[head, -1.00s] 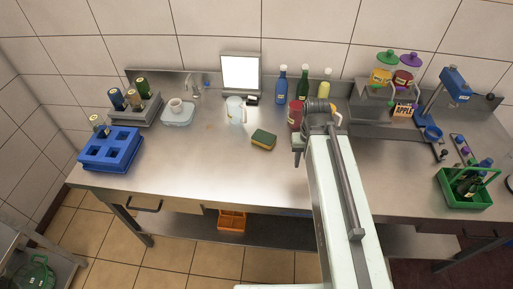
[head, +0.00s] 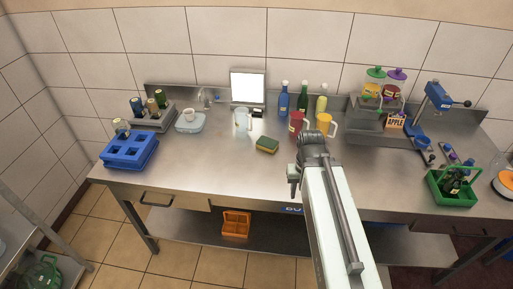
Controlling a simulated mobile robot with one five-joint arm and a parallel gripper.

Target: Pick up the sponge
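The sponge (head: 267,145), yellow-tan with a dark green layer, lies on the steel counter (head: 220,170) near the middle of the head view, in front of the white pitcher. My gripper (head: 293,188) is at the end of my arm, to the right of the sponge and nearer to the camera, apart from it. It is small and dark here, and I cannot tell whether its fingers are open or shut. No object shows at its tip.
A red mug (head: 296,122) and a yellow mug (head: 324,124) stand behind my arm. A white pitcher (head: 241,121) stands behind the sponge. A blue crate (head: 129,151) is at the left, a green caddy (head: 452,187) at the right. The counter left of the sponge is clear.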

